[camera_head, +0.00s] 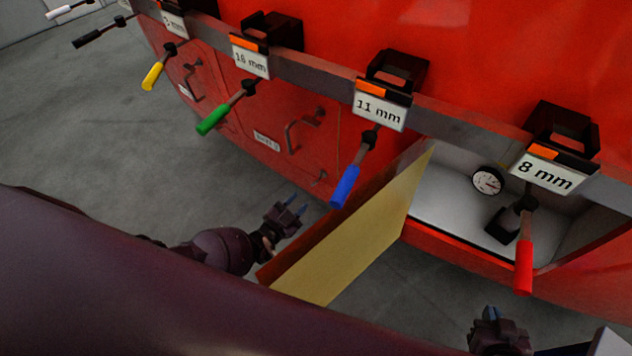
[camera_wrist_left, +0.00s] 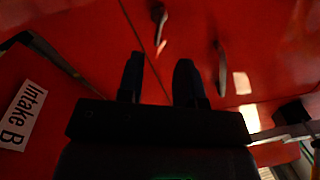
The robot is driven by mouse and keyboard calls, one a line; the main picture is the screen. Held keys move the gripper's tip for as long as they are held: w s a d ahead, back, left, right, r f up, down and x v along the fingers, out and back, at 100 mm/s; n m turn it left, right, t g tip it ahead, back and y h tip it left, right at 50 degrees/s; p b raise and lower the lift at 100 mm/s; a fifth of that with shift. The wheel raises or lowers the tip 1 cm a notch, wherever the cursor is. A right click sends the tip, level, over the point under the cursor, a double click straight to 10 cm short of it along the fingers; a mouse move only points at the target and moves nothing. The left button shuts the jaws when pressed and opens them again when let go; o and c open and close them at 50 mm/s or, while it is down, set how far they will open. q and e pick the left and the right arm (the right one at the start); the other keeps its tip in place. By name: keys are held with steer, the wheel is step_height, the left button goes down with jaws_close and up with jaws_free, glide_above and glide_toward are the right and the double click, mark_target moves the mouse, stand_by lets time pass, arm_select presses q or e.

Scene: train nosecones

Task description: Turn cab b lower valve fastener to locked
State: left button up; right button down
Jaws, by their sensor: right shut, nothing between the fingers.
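The red cab front carries closed hatches (camera_head: 270,115) with dark bar handles (camera_head: 300,130). A small dark fitting (camera_head: 321,112) sits near one hatch's upper right corner. I cannot tell which part is the lower valve fastener. In the left wrist view, two dark narrow pieces stand on the red panel, one (camera_wrist_left: 159,22) beyond the fingers and one (camera_wrist_left: 221,68) right of them. My left gripper (camera_head: 295,206) is open and empty, its blue-tipped fingers apart, low before the red front; it shows in the left wrist view (camera_wrist_left: 160,78). My right gripper (camera_head: 490,314) is shut and empty below the open compartment.
An open door with a yellowish inner face (camera_head: 355,235) juts out right of my left gripper. The compartment holds a gauge (camera_head: 487,181). Tools with blue (camera_head: 345,186), green (camera_head: 212,119), yellow (camera_head: 153,76) and red (camera_head: 524,267) handles hang from labelled holders. An "Intake B" label (camera_wrist_left: 22,115) shows at left.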

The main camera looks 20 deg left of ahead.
mark_target(314, 184)
arm_select(q)
steer(key=b+x, duration=0.2)
steer(key=x, duration=0.7)
steer(key=shift+w+d, duration=0.1)
steer(key=shift+w, duration=0.05)
jaws_close()
